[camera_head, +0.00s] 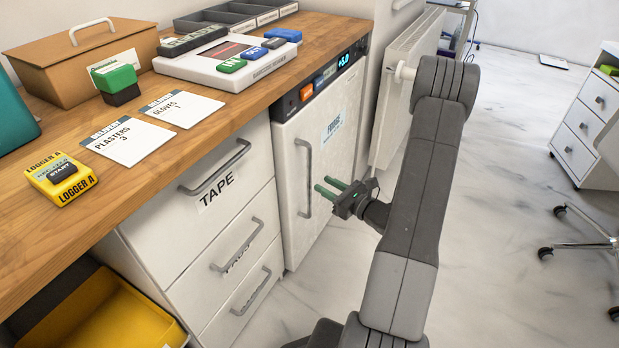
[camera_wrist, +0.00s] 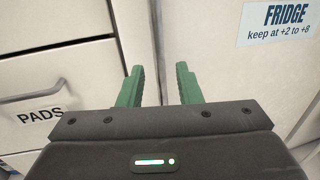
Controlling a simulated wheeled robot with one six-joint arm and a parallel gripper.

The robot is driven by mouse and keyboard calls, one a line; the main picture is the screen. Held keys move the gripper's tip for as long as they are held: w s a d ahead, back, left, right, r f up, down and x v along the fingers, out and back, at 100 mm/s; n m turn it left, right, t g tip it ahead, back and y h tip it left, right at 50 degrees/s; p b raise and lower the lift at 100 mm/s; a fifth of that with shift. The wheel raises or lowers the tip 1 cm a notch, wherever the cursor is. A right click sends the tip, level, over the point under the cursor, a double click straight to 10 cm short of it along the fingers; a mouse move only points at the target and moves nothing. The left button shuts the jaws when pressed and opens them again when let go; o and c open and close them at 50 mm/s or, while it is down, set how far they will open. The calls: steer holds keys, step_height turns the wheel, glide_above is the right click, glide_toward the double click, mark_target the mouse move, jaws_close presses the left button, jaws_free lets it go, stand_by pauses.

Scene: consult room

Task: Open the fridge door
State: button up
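The fridge door (camera_head: 318,150) is a pale panel under the counter, closed, with a grey vertical bar handle (camera_head: 304,178) on its left side. A blue-lettered fridge label shows on the door (camera_wrist: 222,75) in the wrist view. My gripper (camera_head: 322,190) has green fingers, apart and empty, in front of the door just right of the handle. In the wrist view the open fingers (camera_wrist: 160,86) point at the seam between the drawers and the fridge. The handle cannot be made out in the wrist view.
Drawers (camera_head: 225,195) with grey bar handles stand left of the fridge; the PADS drawer (camera_wrist: 45,115) shows in the wrist view. A white radiator (camera_head: 405,85) is right of the fridge. A yellow bin (camera_head: 100,315) sits under the counter.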

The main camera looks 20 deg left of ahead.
steer(key=x, duration=0.7)
steer(key=shift+b, duration=0.4)
jaws_close()
